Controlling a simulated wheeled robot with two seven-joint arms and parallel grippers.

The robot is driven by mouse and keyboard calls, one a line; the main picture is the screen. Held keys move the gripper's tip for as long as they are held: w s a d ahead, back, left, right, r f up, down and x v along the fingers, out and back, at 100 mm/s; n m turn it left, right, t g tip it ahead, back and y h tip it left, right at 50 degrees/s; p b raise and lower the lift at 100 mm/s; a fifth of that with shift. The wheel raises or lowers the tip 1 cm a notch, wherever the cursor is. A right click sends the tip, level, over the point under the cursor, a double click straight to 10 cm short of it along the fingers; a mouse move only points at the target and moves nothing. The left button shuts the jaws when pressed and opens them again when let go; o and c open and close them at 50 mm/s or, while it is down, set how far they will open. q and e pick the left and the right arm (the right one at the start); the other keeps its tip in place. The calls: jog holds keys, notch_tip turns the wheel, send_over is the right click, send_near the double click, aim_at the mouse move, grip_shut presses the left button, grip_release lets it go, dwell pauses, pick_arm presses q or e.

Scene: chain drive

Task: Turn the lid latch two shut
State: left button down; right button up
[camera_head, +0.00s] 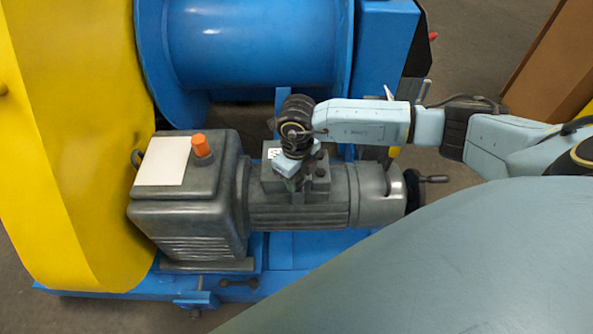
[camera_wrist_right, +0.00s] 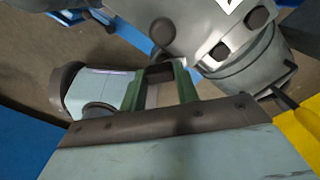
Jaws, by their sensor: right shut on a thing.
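My right gripper (camera_head: 294,183) points down at the grey terminal box (camera_head: 270,182) on top of the motor. In the right wrist view its green fingers (camera_wrist_right: 160,90) are closed around a small dark piece (camera_wrist_right: 160,71) at the box's edge. This piece appears to be the lid latch; its exact turn angle is hard to tell. The box lid (camera_wrist_right: 200,25) shows dark round knobs and part of a white label. In the head view the gripper and wrist hide much of the lid. My left gripper is not in view.
The grey motor (camera_head: 298,215) lies on a blue base (camera_head: 305,247). A gearbox (camera_head: 185,218) with an orange cap (camera_head: 201,145) stands left, beside a yellow guard (camera_head: 60,130). A blue drum (camera_head: 245,50) is behind. A black handwheel (camera_head: 413,190) is at the motor's right end.

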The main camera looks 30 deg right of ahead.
aim_at(298, 179)
jog(key=n, duration=0.4)
jog(key=shift+n, duration=0.3)
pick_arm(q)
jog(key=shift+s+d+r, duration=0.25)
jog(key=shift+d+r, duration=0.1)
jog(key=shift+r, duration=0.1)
pick_arm(e)
jog(key=shift+s+d+n, duration=0.1)
jog(key=shift+n, duration=1.5)
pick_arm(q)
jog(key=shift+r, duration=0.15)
pick_arm(e)
jog(key=shift+n, duration=0.3)
jog(key=o, duration=0.9)
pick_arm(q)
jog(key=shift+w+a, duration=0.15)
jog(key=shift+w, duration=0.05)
pick_arm(e)
jog(key=shift+o, duration=0.4)
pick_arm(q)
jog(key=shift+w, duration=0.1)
